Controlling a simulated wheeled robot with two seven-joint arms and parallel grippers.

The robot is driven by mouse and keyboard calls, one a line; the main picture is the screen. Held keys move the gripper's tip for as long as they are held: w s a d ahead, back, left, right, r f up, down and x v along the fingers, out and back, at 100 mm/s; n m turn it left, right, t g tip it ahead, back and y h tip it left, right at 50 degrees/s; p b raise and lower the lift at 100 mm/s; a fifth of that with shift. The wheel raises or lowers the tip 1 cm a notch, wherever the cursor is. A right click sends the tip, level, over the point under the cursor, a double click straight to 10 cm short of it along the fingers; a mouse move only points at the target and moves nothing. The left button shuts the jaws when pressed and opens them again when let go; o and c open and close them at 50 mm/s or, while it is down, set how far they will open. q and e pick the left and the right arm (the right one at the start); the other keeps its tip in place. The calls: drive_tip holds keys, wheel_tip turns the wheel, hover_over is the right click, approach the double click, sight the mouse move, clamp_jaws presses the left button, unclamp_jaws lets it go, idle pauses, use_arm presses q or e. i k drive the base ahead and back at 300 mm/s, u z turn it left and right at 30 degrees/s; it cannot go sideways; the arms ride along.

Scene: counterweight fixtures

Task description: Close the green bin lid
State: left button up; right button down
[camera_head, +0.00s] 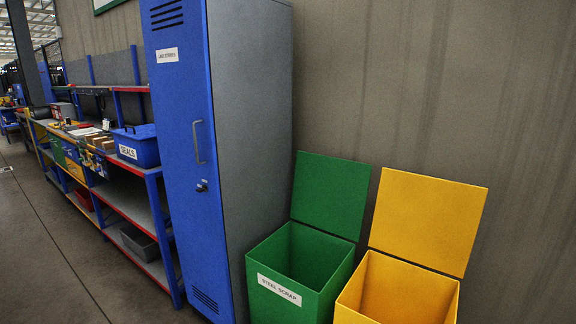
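The green bin (283,301) stands on the right of the blue locker, with a white label reading "STEEL SCRAP" on its front. Its green lid (331,194) is raised and leans back towards the wall, so the bin is open. The inside that shows looks empty, but its bottom is partly hidden by the front wall. Neither of my grippers is in view.
A yellow bin (350,316) with its yellow lid (426,221) raised stands close on the right. A tall blue locker (184,130) stands on the left, beyond it a workbench with a blue "SEALS" box (146,153). The floor (50,260) at left is clear.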

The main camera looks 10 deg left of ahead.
sight(329, 193)
drive_tip(key=z, duration=0.35)
drive_tip(key=k, duration=0.15)
drive_tip(key=u, duration=1.35)
drive_tip(key=i, duration=1.85)
drive_tip(key=z, duration=0.7)
